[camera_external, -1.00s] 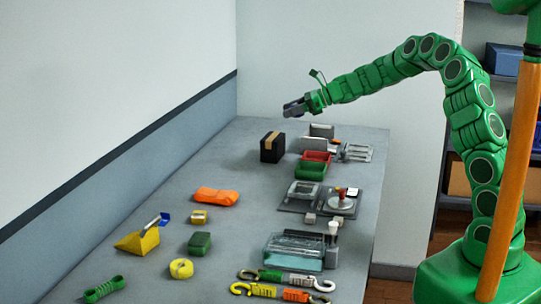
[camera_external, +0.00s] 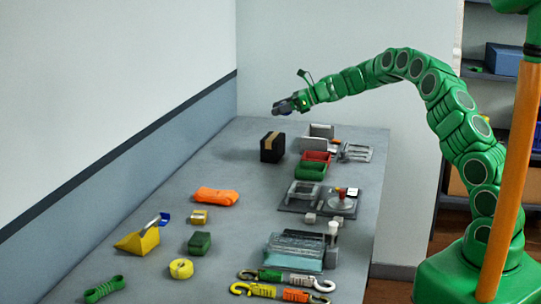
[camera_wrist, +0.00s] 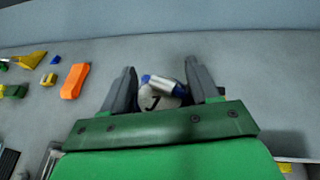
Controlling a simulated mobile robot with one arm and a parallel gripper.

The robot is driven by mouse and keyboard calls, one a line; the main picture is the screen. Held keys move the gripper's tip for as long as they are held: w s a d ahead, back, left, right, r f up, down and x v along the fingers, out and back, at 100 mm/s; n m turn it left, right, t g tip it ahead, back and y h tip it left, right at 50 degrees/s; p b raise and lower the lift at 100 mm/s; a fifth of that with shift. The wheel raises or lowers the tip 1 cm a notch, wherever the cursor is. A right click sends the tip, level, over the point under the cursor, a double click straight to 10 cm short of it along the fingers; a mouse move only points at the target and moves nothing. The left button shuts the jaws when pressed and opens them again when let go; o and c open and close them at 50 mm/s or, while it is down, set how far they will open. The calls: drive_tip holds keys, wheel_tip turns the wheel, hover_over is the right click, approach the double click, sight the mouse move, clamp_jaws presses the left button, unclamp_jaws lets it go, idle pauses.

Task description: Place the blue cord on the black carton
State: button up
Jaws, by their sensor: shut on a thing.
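The black carton (camera_external: 272,148) stands upright on the grey table near its far end, with a tan tape strip over its top. My gripper (camera_external: 280,108) is in the air above and slightly right of the carton, apart from it. In the wrist view my gripper (camera_wrist: 160,88) is shut on the blue cord (camera_wrist: 147,79), a small bundle with blue ends and a pale, silvery middle. The cord is mostly hidden by the gripper in the external view. I cannot make out the carton in the wrist view.
Green and red trays (camera_external: 312,170) and a grey holder (camera_external: 320,131) stand right of the carton. An orange bundle (camera_external: 216,196), a yellow wedge (camera_external: 137,241) and a clear bin (camera_external: 294,262) lie nearer. The wall runs along the left. Table left of the carton is clear.

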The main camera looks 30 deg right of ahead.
hover_over(268, 136)
drive_tip(key=s, duration=0.2)
wheel_tip(268, 136, down, 5)
drive_tip(key=shift+d+r, duration=0.1)
drive_tip(key=shift+r, duration=0.05)
drive_tip(key=shift+w+a+f, duration=0.2)
drive_tip(key=shift+w+f, duration=0.6)
drive_tip(key=shift+f, duration=1.8)
drive_tip(key=o, duration=1.1)
drive_tip(key=shift+f, duration=0.1)
drive_tip(key=shift+v, duration=6.05)
